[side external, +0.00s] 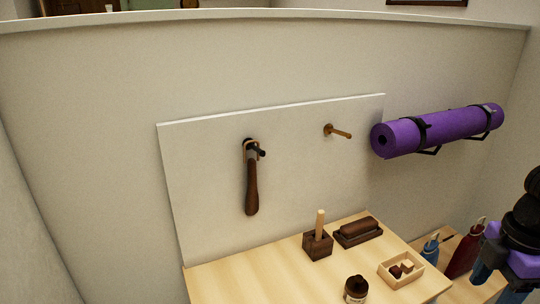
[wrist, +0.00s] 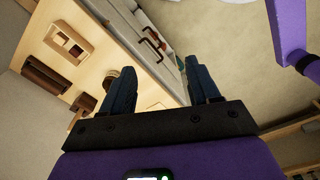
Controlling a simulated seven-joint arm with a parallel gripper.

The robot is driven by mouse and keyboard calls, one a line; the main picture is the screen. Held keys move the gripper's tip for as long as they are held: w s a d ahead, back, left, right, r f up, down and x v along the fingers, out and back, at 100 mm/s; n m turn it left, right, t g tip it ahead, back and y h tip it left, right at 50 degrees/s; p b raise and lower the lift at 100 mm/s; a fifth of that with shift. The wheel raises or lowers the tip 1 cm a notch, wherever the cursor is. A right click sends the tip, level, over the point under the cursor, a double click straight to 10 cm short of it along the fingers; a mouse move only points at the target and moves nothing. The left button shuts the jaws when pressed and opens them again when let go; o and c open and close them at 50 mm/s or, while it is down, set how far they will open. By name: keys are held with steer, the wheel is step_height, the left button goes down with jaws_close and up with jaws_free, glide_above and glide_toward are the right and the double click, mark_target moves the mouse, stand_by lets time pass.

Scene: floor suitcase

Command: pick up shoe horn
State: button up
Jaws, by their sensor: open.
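The shoe horn (side external: 251,187) looks like a long dark brown piece. It hangs upright from a hook on the white wall board (side external: 205,170), left of centre in the side view. I cannot make it out in the wrist view. My gripper (side external: 497,286) is at the lower right edge of the side view, well apart from the shoe horn and to its right. In the wrist view my gripper (wrist: 161,88) shows two dark blue fingers spread apart with nothing between them.
A wooden bench top (side external: 235,279) below the board holds a dark block with a peg (side external: 318,243), a dark brush (side external: 358,232), a small tray (side external: 401,270) and a jar (side external: 355,289). A bare peg (side external: 338,132) and a rolled purple mat (side external: 440,128) are on the wall.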

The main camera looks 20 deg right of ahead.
steer(key=shift+o, duration=0.3)
stand_by(0.5)
steer(key=w+a+f+m+t+y, duration=0.2)
steer(key=w+a+m+y, duration=0.1)
steer(key=w+a, duration=0.55)
steer(key=w+a+f+m+t+y, duration=0.25)
steer(key=w+a, duration=0.35)
steer(key=a, duration=0.6)
steer(key=m+t+h, duration=0.6)
steer(key=m+t, duration=0.1)
steer(key=t, duration=0.6)
glide_toward(253, 186)
steer(key=shift+w+d+f, duration=0.1)
steer(key=shift+w+f, duration=0.05)
steer(key=shift+w, duration=3.5)
